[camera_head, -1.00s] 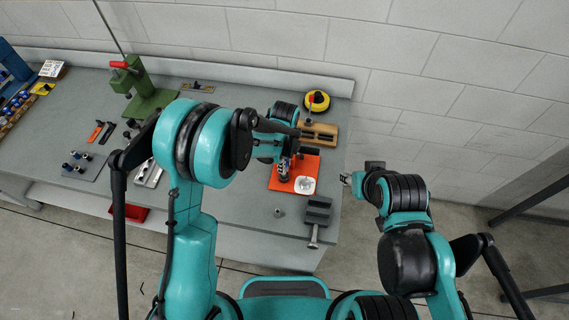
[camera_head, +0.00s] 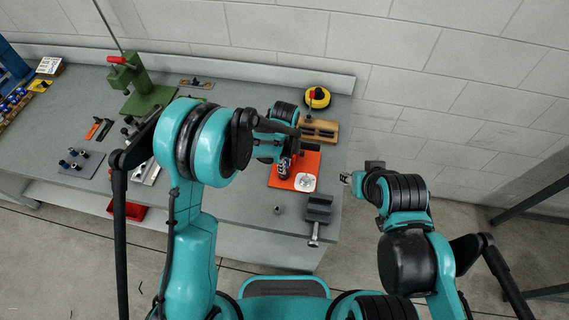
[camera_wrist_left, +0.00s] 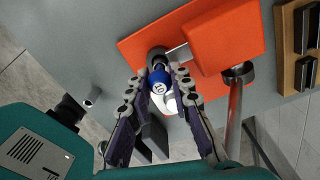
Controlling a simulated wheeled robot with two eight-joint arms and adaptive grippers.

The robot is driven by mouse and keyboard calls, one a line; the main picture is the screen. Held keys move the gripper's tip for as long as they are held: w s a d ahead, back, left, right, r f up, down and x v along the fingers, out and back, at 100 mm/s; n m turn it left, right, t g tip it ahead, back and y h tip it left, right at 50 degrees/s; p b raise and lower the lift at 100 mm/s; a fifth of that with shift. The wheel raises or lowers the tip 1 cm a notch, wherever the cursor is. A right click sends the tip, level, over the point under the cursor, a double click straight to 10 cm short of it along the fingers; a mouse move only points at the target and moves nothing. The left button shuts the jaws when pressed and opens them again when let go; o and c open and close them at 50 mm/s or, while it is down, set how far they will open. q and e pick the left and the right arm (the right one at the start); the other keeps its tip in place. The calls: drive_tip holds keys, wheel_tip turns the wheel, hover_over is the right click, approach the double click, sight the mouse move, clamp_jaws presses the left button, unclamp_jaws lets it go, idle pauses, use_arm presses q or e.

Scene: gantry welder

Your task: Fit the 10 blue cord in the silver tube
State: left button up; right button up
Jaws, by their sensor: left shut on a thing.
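In the left wrist view, the blue cord (camera_wrist_left: 159,82) shows as a round blue end with a pale marking, too small to read surely. It sits between the two fingers of my left gripper (camera_wrist_left: 160,78), which is shut on it. A dark round collar (camera_wrist_left: 156,55) is just beyond it; whether they touch is unclear. In the head view, my left gripper (camera_head: 284,170) is low over the orange plate (camera_head: 309,160). I cannot make out the silver tube surely; gripper and cord may hide it. My right gripper (camera_head: 347,178) is off the table's right edge, its jaw state unclear.
A white disc (camera_head: 305,183) lies on the plate's front corner. A grey vise (camera_head: 318,208) stands in front, a wooden block (camera_head: 318,131) and a yellow-black round item (camera_head: 317,97) behind. A green press (camera_head: 146,88) stands at the back left. Bare tabletop (camera_head: 245,220) lies front left.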

use_arm(q)
drive_tip(key=shift+f, duration=0.15)
drive_tip(key=o, duration=0.8)
drive_tip(key=shift+o, duration=0.2)
wheel_tip(320, 180, up, 12)
